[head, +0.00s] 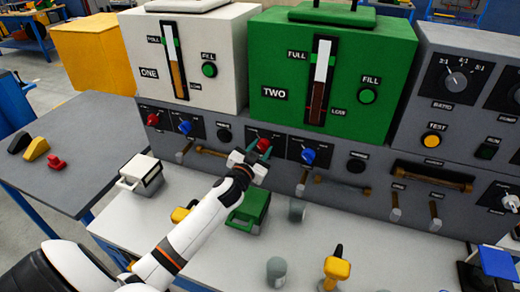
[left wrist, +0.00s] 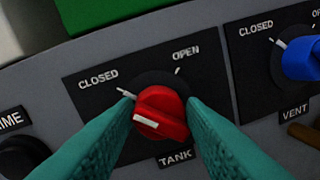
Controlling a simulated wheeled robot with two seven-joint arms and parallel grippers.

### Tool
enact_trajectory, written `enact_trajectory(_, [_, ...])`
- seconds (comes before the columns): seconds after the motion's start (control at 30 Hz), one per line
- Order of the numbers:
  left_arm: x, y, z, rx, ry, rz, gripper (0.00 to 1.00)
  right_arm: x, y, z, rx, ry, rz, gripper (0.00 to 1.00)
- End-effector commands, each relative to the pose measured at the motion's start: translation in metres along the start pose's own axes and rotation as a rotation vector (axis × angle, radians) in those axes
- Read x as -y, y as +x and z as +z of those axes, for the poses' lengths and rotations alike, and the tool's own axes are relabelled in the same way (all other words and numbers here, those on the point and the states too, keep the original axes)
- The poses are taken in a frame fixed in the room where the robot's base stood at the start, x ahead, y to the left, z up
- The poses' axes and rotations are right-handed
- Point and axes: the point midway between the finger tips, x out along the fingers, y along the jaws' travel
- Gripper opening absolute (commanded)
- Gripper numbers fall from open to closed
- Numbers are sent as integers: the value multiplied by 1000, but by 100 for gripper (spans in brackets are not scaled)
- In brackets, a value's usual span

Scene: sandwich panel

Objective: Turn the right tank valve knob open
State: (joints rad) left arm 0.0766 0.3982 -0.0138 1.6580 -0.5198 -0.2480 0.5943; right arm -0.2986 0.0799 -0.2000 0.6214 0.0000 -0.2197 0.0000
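The right tank valve knob is a red knob (head: 264,145) on the grey panel below the green tank labelled TWO. In the left wrist view the red knob (left wrist: 162,112) sits above the TANK label, between CLOSED and OPEN marks. Its white pointer points left, on the CLOSED side. My left gripper (head: 259,150) is at the knob, with teal fingers (left wrist: 161,105) on either side of it. The fingers stand apart, close to the knob's sides; whether they touch it I cannot tell. My right gripper is not in view.
A blue VENT knob (head: 308,156) sits just right of the red one. Another red knob (head: 153,119) is below the white tank ONE. Bar handles and levers stick out lower on the panel. A green box (head: 250,208), grey cups and a yellow-handled tool (head: 336,268) stand on the bench.

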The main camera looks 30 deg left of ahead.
Motion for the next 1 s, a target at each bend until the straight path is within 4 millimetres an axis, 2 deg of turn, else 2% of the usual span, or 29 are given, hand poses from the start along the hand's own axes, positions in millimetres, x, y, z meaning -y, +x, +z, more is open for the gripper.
enact_trajectory(0.27, [-1, 0, 1, -1, 13, 2, 14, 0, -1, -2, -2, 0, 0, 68])
enact_trajectory(0.47, [-2, 0, 2, -7, 84, 0, 14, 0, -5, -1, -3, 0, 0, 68])
enact_trajectory(1.0, [-2, 1, 4, -44, 547, -11, 14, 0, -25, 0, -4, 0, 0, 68])
